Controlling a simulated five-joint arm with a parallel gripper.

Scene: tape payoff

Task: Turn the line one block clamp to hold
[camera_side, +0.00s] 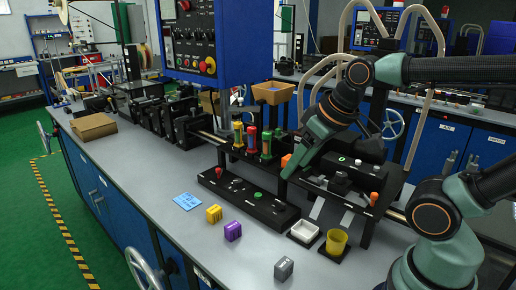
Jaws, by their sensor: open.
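My gripper (288,172) is at the middle of the bench, pointing down and left, with its tip over the black rack beside the control strip. Its jaws are open, and I see nothing held between them. An orange block-like part (286,160) shows right beside the fingertips; I cannot tell whether they touch. I cannot clearly make out the line one block clamp or which way it is turned. Part of the black rack (336,187) behind the gripper is hidden by it.
A black strip (240,197) with a red knob and a green button lies in front. Yellow (214,214), purple (233,231) and grey (284,268) blocks, a white tray (304,231) and a yellow cup (336,241) stand near the front edge. Colored cylinders (252,138) stand behind.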

